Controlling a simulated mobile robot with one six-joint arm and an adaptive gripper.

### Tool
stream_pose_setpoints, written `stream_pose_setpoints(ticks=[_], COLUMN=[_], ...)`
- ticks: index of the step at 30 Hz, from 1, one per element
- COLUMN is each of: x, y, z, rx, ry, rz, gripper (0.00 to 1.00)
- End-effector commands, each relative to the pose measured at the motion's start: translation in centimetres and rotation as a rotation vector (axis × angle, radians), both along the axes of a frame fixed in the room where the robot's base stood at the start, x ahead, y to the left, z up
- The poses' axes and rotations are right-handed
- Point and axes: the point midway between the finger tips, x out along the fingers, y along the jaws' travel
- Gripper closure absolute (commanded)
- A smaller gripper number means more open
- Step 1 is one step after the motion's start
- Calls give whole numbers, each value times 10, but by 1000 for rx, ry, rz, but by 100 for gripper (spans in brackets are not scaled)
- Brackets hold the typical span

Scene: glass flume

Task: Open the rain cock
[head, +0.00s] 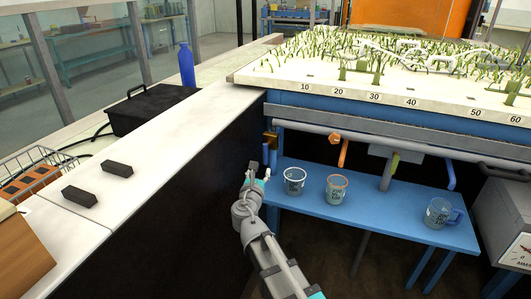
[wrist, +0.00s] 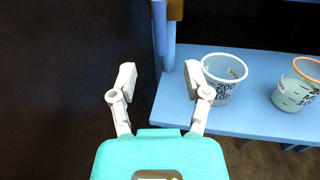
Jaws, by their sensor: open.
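I cannot tell which is the rain cock. My gripper (head: 256,184) is below and slightly left of the brass fitting, apart from it. In the wrist view my gripper (wrist: 161,80) is open with nothing between its fingers. The blue pipe (wrist: 159,28) and part of the brass fitting (wrist: 175,9) show beyond the fingertips.
A blue shelf (head: 310,199) under the bed carries a clear measuring cup (head: 294,183), an orange-rimmed cup (head: 336,190) and a blue-handled jug (head: 438,214). A white counter (head: 160,152) over a dark panel lies left. A grey scale box (head: 506,215) stands right.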

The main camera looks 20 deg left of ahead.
Motion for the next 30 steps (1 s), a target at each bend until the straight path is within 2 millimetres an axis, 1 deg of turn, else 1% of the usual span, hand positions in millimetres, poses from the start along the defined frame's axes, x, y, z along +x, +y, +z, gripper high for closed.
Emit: stream_pose_setpoints(ticks=[1,18,24,30], x=[8,90,110,118], y=[3,22,26,28], z=[0,0,0,0], rx=[0,1,1,1], ry=[0,0,0,0], rz=[-1,-1,-1,0], gripper=[38,38,38,38])
